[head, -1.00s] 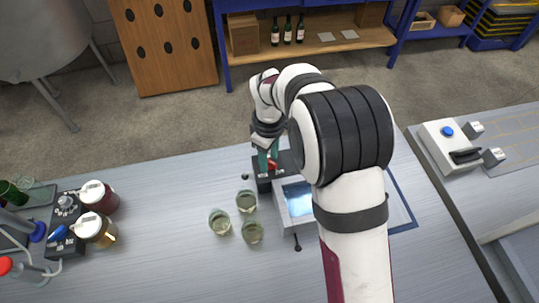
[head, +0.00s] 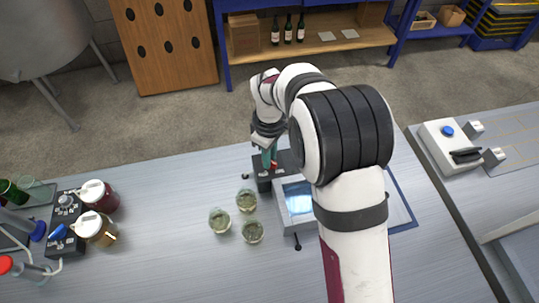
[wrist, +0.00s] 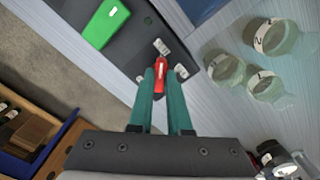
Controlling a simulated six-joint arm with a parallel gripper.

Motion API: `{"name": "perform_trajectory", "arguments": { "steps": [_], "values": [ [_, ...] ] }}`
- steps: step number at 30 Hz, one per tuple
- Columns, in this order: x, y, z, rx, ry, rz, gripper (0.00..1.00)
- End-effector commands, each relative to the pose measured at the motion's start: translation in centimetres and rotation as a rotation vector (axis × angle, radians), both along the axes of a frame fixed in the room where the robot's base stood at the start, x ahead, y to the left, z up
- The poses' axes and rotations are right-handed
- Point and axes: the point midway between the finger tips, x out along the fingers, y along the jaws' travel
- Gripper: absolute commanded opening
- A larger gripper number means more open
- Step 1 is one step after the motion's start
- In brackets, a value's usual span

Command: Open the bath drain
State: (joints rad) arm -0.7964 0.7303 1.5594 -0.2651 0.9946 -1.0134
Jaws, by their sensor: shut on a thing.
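The bath (head: 283,217) is a grey basin with bluish liquid, partly hidden behind my arm in the head view. A dark control block (head: 262,184) adjoins its far left side. A red lever (wrist: 161,63) stands on this block between small white labels. My gripper (wrist: 161,76) has its two teal fingers shut on the red lever, one on each side. In the head view my gripper (head: 269,157) is over the block, and only a little red shows by the fingertips. A green part (wrist: 107,25) also sits on the block. The drain opening itself cannot be seen.
Three glass jars (head: 219,221) stand left of the bath. A device with two capped jars (head: 97,229) is at the far left. A white unit with a blue button (head: 447,131) sits on the right-hand bench. The bench between the jars is clear.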

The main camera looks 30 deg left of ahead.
Motion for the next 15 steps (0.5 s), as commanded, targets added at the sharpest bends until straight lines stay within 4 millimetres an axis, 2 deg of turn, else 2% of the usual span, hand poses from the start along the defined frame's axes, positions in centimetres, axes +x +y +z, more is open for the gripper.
{"name": "perform_trajectory", "arguments": {
  "steps": [8, 15],
  "values": [
    [-0.02, 0.01, 0.05, 0.0, 0.001, -0.16, 0.0],
    [-0.02, 0.02, 0.06, 0.0, 0.001, -0.383, 0.0]
  ]
}}
